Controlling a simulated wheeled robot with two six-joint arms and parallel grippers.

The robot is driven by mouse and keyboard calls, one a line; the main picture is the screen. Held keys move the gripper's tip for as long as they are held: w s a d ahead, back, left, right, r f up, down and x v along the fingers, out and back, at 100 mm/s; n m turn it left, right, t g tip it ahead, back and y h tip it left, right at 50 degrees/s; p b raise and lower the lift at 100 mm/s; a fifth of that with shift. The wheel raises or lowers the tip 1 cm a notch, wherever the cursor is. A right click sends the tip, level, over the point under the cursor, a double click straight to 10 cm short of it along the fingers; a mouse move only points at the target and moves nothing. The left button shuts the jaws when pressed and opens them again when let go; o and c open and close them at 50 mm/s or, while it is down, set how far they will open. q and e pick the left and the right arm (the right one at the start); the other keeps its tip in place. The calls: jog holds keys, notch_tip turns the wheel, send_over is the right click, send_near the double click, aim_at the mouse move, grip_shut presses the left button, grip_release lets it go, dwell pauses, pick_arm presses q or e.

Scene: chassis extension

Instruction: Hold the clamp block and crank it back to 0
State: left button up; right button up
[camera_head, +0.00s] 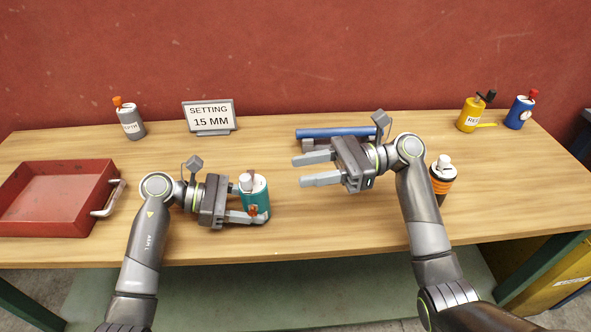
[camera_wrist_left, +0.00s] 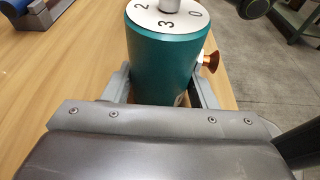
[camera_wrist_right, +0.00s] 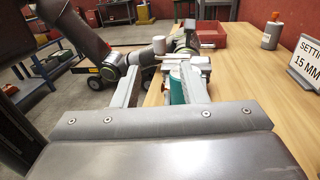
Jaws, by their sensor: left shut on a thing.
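A teal cylindrical clamp block (camera_head: 257,199) stands at the table's front middle. In the left wrist view it (camera_wrist_left: 163,65) has a white dial (camera_wrist_left: 160,16) with 2, 3 and 0 readable, a grey post on top and a copper knob (camera_wrist_left: 211,62) on its side. My left gripper (camera_head: 251,203) is shut on the block, one finger on each side. My right gripper (camera_head: 302,171) is open and empty, to the right of the block and apart from it, fingers pointing left. The block also shows between its fingers in the right wrist view (camera_wrist_right: 177,91). A sign (camera_head: 209,117) reads "SETTING 15 MM".
A red tray (camera_head: 108,187) with a grey handle is at left. A grey canister (camera_head: 130,124) stands behind. A blue bar (camera_head: 318,132) lies behind my right gripper. An orange-striped canister (camera_head: 441,178) stands beside my right arm. Yellow (camera_head: 469,116) and blue (camera_head: 519,113) canisters are at back right.

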dwell(0.4)
notch_tip(320, 180, up, 6)
dwell(0.7)
pick_arm(q)
jog(key=o, duration=0.8)
jog(key=shift+o, duration=0.2)
